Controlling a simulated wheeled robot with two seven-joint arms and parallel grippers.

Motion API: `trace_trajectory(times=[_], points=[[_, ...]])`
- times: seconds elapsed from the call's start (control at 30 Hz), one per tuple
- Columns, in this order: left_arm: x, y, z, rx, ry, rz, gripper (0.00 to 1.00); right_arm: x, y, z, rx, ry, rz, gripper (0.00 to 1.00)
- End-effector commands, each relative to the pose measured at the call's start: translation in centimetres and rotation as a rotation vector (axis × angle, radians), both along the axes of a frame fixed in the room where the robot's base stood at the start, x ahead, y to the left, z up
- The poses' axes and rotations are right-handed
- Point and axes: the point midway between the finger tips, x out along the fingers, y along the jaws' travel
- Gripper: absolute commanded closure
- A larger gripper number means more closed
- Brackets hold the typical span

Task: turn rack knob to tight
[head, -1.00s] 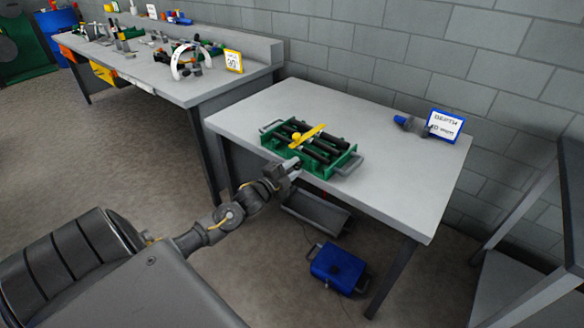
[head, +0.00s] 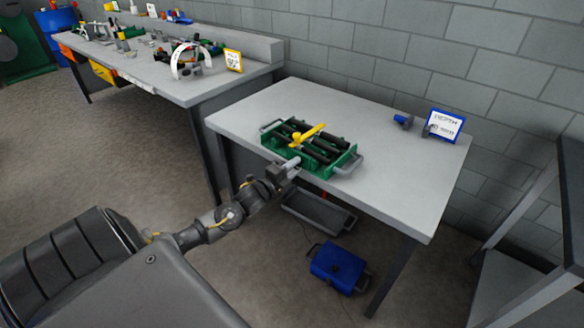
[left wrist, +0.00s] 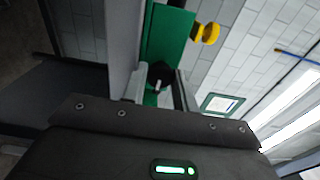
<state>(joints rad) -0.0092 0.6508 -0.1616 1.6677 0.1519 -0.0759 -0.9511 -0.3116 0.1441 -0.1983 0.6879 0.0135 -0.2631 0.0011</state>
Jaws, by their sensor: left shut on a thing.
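A green rack (head: 351,166) with black rollers and a yellow bar (head: 308,134) on top sits at the front edge of the grey table. My left gripper (head: 291,164) reaches the rack's front side from the left. In the left wrist view, a black rack knob (left wrist: 160,74) sits between the two fingers against the green end of the rack (left wrist: 167,40). The gripper is shut on this knob, and the fingers hide part of it. A yellow round end (left wrist: 207,33) shows beside the green part. My right gripper is not in view.
A blue-framed sign (head: 445,125) and a blue-and-grey tool (head: 404,121) stand at the table's back right. A grey tray (head: 318,213) and a blue case (head: 337,262) lie below the table.

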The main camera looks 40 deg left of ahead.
Motion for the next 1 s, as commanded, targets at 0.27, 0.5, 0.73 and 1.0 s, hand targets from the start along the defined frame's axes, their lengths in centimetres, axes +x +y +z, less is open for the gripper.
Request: trace_trajectory(times=[0.27, 0.5, 0.73, 1.0], points=[[0.0, -0.1, -0.1, -0.001, 0.003, -0.003, 0.56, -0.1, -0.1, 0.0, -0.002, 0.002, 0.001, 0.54], [0.0, 0.0, -0.1, -0.001, 0.001, -0.001, 0.50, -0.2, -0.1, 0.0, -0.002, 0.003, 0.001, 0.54], [-1.3, 0.0, -0.2, 0.000, 0.003, -0.002, 0.50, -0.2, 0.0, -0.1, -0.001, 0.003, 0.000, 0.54], [-6.6, 0.1, -0.3, -0.001, 0.005, -0.002, 0.50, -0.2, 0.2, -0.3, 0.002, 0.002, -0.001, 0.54]])
